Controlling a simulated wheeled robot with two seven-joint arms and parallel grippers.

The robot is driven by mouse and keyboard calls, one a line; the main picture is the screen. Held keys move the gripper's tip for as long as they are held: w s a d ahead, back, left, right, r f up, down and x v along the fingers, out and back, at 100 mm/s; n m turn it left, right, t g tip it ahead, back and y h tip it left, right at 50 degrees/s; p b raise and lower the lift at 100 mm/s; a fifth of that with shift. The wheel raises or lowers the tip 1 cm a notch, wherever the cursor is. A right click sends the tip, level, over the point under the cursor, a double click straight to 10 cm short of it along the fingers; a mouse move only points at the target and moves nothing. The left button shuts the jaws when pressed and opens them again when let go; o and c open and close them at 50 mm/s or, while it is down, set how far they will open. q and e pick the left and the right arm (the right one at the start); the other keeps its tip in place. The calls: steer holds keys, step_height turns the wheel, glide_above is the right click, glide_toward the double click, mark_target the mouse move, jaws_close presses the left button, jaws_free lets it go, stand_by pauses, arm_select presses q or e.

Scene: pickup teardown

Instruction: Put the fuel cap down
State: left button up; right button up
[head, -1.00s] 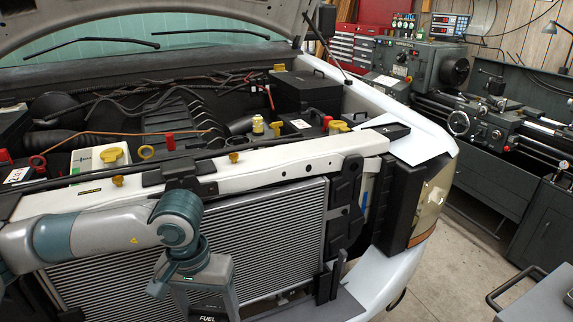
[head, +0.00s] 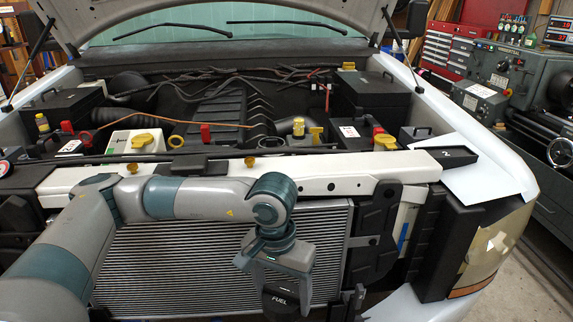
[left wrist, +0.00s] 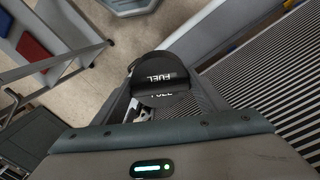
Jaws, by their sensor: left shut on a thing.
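The fuel cap (head: 281,302) is a round black cap marked FUEL. In the head view it hangs under my left gripper (head: 277,284), in front of the radiator grille. In the left wrist view the cap (left wrist: 160,78) sits between the fingers of my left gripper (left wrist: 158,98), which is shut on it. The cap is held in the air, clear of any surface that I can see. The lower edge of the cap is close to the bottom of the head view. My right gripper is not in view.
The radiator (head: 190,262) is right behind the gripper, under the white front crossmember (head: 320,172). The headlight (head: 488,250) stands at the right. In the left wrist view the concrete floor (left wrist: 128,45) shows beyond the cap, with a metal-framed cart (left wrist: 60,55) at the left.

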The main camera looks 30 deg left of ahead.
steer(key=shift+s+a, duration=0.25)
steer(key=shift+a, duration=0.05)
